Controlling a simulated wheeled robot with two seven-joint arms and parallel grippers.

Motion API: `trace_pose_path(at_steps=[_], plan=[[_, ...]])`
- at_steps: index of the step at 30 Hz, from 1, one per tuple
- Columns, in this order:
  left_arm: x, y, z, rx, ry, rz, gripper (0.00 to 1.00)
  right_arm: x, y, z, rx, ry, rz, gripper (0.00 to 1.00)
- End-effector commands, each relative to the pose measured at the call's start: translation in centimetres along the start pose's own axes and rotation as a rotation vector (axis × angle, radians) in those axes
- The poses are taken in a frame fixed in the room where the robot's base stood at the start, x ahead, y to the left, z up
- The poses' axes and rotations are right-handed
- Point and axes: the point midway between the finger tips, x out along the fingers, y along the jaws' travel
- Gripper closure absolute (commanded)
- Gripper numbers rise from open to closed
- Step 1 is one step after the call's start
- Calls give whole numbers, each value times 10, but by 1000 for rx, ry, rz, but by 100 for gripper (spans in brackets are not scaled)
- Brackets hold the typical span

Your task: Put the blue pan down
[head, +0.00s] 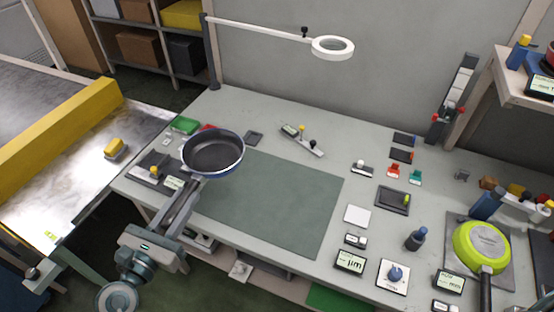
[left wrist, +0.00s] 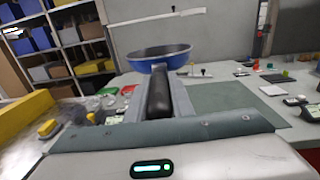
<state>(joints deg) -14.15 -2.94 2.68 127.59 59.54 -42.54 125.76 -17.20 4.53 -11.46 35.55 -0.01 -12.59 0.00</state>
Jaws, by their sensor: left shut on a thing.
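The blue pan (head: 213,152) has a dark inside and a blue outer wall. It appears held above the left part of the table, overlapping the left edge of the green mat (head: 290,215) in the head view. My left gripper (head: 188,192) is shut on its handle. In the left wrist view the dark handle (left wrist: 158,95) runs between the fingers to the blue pan (left wrist: 160,57), which looks about level. The exact height of the pan over the table is hard to tell. My right gripper is not in view.
A lime-green pan (head: 481,246) sits on a grey plate at the right. A ring lamp (head: 333,47) reaches over the table's back. Small tools and displays crowd the right side. The mat is bare. A metal conveyor (head: 75,165) with a yellow rail (head: 60,125) lies at the left.

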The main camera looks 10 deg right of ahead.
Motion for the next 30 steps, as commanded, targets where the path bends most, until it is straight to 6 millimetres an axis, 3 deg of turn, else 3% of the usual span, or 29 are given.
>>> trace_pose_path(at_steps=[3,9,30], plan=[[-27,35,14,5,-7,28,100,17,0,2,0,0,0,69],[-55,62,30,0,-4,58,100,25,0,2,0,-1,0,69],[-60,66,34,-1,-4,65,100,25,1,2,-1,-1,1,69]])
